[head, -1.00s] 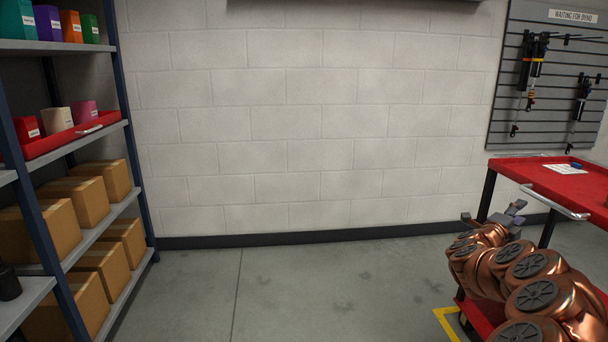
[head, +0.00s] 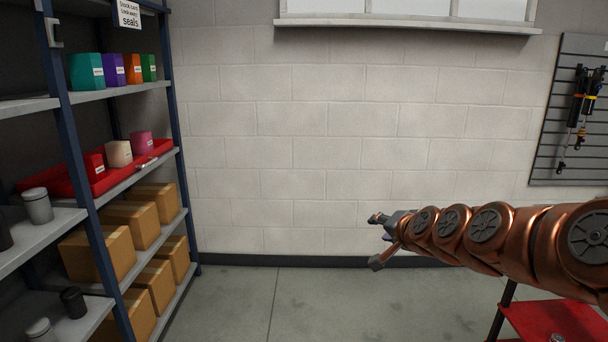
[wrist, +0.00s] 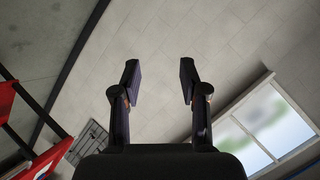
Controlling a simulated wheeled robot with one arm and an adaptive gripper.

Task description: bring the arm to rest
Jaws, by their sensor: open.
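My arm stretches in from the right edge in the head view, raised above the red cart. My gripper (head: 376,238) is at its left end, in front of the white block wall and clear of the shelves. In the wrist view my gripper (wrist: 158,85) shows two dark fingers spread apart with nothing between them. Behind the fingers is only wall.
A shelf rack (head: 75,160) with colored bins, a red tray (head: 60,187) and cardboard boxes (head: 130,222) stands at the left. A red cart (head: 560,322) is below my arm at the right. A pegboard (head: 545,150) with shocks hangs at right. Floor between is clear.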

